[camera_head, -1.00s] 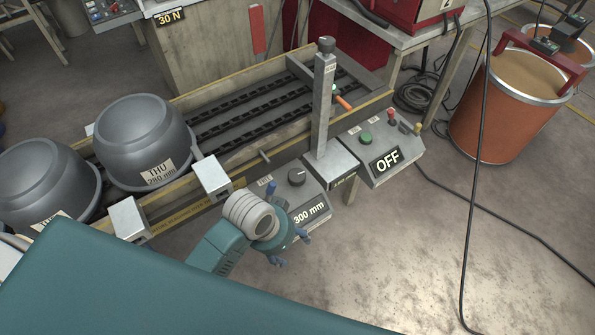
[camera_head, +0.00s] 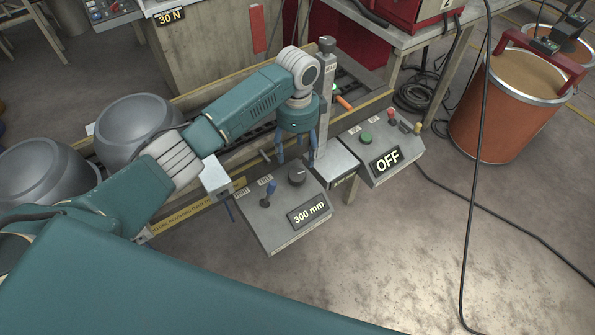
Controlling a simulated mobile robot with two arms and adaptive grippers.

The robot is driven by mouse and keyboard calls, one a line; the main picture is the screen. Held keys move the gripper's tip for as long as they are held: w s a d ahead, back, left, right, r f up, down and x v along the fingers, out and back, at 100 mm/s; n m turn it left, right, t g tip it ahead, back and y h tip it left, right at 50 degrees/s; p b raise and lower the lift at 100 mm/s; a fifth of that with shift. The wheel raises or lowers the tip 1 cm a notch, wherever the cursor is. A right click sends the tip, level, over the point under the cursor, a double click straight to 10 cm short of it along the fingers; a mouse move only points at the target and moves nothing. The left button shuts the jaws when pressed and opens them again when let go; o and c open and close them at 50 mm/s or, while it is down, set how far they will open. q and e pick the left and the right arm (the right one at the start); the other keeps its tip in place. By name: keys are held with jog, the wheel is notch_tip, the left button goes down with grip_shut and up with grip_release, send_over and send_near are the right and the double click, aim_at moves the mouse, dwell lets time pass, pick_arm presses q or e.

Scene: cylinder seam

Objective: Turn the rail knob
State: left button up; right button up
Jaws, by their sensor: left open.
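The dark round knob (camera_head: 297,174) sits on top of the sloped grey control box (camera_head: 277,226), whose display reads 300 mm. I take it to be the rail knob. My left gripper (camera_head: 297,155) points down just above and behind the knob in the picture, its blue fingers spread and empty. I see no contact with the knob, though the exact height gap is hard to tell. My right gripper is out of view.
A grey upright post (camera_head: 323,110) rises close to the gripper's right. A second box (camera_head: 378,153) reads OFF, with a green button and levers. Two grey drums (camera_head: 134,128) (camera_head: 42,178) sit on the conveyor.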

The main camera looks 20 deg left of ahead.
aim_at(298, 174)
pick_arm(q)
notch_tip(298, 174, down, 10)
jog(key=shift+d+f+p, duration=0.1)
jog(key=shift+f+p, duration=0.15)
jog(key=shift+p, duration=0.25)
jog(key=shift+c, duration=0.5)
jog(key=c, duration=1)
